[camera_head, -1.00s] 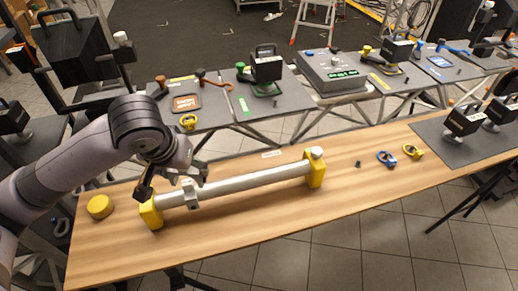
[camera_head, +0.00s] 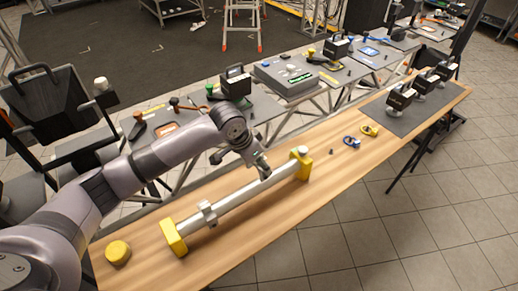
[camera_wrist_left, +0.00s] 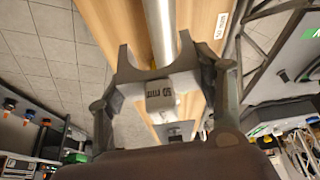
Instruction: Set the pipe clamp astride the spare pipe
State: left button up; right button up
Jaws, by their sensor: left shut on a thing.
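The spare pipe (camera_head: 240,194) is a silver tube lying across two yellow end supports on the wooden table. It also runs down the middle of the left wrist view (camera_wrist_left: 162,30). The pipe clamp (camera_wrist_left: 160,92), a light grey block with a "50 mm" label and an open forked side, is held in my left gripper (camera_wrist_left: 165,85). In the head view my left gripper (camera_head: 262,168) is over the right half of the pipe, and the clamp is mostly hidden. The fork points toward the pipe; I cannot tell whether they touch. My right gripper is not in view.
A grey collar (camera_head: 207,212) sits on the pipe near the left yellow support (camera_head: 174,238). A white-topped piece stands at the right support (camera_head: 303,165). A yellow round puck (camera_head: 118,252) lies at left. Blue and yellow rings (camera_head: 352,141) lie at right; the table front is clear.

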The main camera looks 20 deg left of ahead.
aim_at(259, 181)
pick_arm(q)
jog(key=shift+w+f+m+p, duration=0.35)
jog(key=shift+w+f+m, duration=0.15)
jog(key=shift+w+f, duration=0.25)
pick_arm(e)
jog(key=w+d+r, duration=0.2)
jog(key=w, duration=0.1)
pick_arm(q)
jog(key=shift+a+f+b, duration=0.15)
jog(key=shift+f+b, duration=0.3)
jog(key=shift+b, duration=0.05)
jog(key=shift+f+b, duration=0.9)
jog(key=shift+b, duration=0.2)
notch_tip(259, 181, down, 4)
jog(key=b, duration=0.4)
jog(key=shift+r, duration=0.25)
jog(key=shift+f+b, duration=0.25)
jog(key=shift+b, duration=0.05)
jog(key=shift+f, duration=1.45)
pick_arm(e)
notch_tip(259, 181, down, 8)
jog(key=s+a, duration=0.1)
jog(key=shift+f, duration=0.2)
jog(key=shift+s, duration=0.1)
